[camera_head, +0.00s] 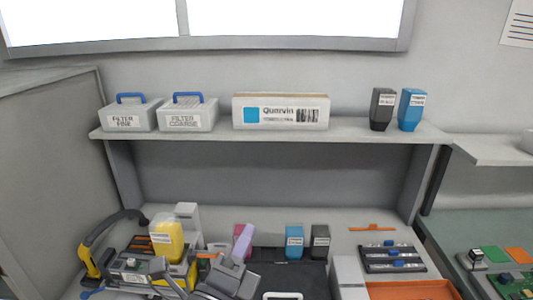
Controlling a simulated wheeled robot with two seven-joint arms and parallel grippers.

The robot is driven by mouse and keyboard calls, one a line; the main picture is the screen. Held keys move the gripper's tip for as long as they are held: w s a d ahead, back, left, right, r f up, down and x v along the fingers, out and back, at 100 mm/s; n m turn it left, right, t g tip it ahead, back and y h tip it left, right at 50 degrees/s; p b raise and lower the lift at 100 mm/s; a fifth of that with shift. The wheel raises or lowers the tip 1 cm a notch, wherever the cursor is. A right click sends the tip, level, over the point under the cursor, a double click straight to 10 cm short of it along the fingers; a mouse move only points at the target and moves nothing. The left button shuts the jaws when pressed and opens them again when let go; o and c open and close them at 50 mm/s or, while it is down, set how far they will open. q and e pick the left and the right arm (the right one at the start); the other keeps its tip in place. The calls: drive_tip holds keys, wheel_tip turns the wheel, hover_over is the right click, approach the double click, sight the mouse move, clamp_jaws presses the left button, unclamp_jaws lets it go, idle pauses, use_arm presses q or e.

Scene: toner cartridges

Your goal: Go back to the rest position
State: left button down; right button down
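My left gripper (232,276) is at the bottom centre, grey and partly cut off by the lower edge. Whether its fingers are apart is unclear. A pale purple piece (243,243) stands up right at it; I cannot tell if it is held. A magenta cartridge is mostly hidden behind that piece. A yellow cartridge (167,239) sits on the grey device (135,272) left of the gripper. A blue cartridge (294,240) and a black cartridge (320,240) stand upright to the right of it. My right gripper is not in view.
The shelf (270,133) above carries two filter boxes (187,114), a Quorvin box (280,111), another black cartridge (382,109) and another blue cartridge (411,109). An orange tray (410,290) and a dark rack (392,258) lie at right. The space under the shelf is open.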

use_arm(q)
drive_tip(key=s+a+f+n+g+y, duration=0.3)
drive_tip(key=a+f+n+g+y, duration=0.2)
drive_tip(key=a+f+n+y, duration=0.7)
drive_tip(key=s+f+n+g+h, duration=0.2)
drive_tip(key=s+f+n+g, duration=0.3)
drive_tip(key=s, duration=0.3)
drive_tip(key=s+f+n+g+h, duration=0.2)
drive_tip(key=s+f+n+g, duration=0.2)
drive_tip(key=s+n+g, duration=0.25)
drive_tip(key=s+f+g+b, duration=0.1)
drive_tip(key=s+f+b, duration=0.15)
drive_tip(key=f, duration=0.75)
drive_tip(key=s+f+b, duration=0.1)
drive_tip(key=f+b, duration=0.3)
drive_tip(key=f, duration=0.5)
drive_tip(key=s+f+g+b, duration=0.1)
drive_tip(key=s+f+b, duration=0.15)
drive_tip(key=f, duration=0.75)
drive_tip(key=s+a+f+b, duration=0.1)
drive_tip(key=s+f+b, duration=0.2)
drive_tip(key=s+f, duration=0.3)
drive_tip(key=s+a+f+b, duration=0.1)
drive_tip(key=s+f+b, duration=0.3)
drive_tip(key=f, duration=0.7)
drive_tip(key=shift+s+a+m+g, duration=0.4)
drive_tip(key=shift+s+m+g, duration=0.05)
drive_tip(key=shift+s, duration=0.7)
